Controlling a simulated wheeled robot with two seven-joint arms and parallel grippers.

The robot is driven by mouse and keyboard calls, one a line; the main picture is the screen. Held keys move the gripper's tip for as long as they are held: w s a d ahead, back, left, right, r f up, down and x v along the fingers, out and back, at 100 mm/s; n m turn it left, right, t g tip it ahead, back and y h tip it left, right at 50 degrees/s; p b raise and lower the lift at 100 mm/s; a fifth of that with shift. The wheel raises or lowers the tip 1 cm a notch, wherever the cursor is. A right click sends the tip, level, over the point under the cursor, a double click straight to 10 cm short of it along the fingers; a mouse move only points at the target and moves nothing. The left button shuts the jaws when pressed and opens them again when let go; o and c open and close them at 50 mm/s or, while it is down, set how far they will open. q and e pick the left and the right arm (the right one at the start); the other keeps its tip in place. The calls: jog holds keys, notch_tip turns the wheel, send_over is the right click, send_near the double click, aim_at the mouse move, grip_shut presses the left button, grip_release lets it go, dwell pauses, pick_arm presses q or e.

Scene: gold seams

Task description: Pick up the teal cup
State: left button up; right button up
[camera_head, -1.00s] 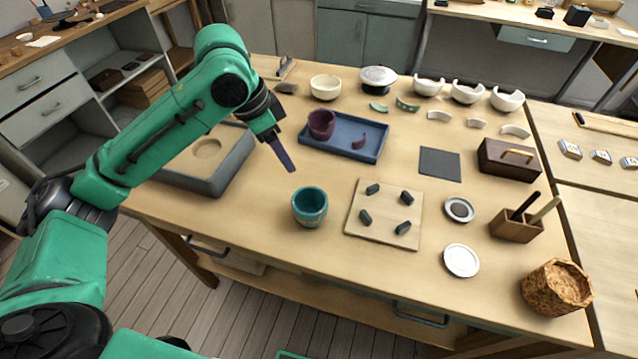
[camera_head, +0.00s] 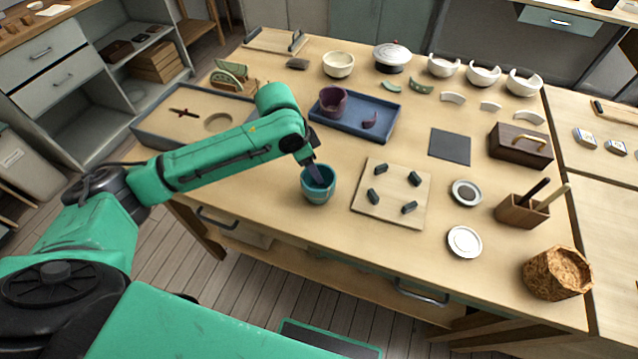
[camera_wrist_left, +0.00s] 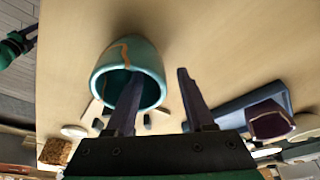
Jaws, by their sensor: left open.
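The teal cup (camera_head: 318,190) stands upright near the front edge of the wooden table, left of a board with dark pegs. In the left wrist view the cup (camera_wrist_left: 128,60) shows a gold seam on its side. My left gripper (camera_head: 317,175) is open at the cup. In the left wrist view one finger of the gripper (camera_wrist_left: 160,90) overlaps the cup's mouth and the other is outside it, beside the wall. I cannot tell whether either finger touches the cup. My right gripper is not in view.
The pegged board (camera_head: 393,192) lies right of the cup. A blue tray (camera_head: 375,132) with a purple broken cup (camera_head: 333,103) and its shard is behind. A sandbox-like tray (camera_head: 160,127) lies left. Bare tabletop lies between the cup and the front edge.

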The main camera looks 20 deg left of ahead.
pick_arm(q)
jog(key=shift+s, duration=0.1)
grip_shut()
jog(key=shift+r, duration=0.1)
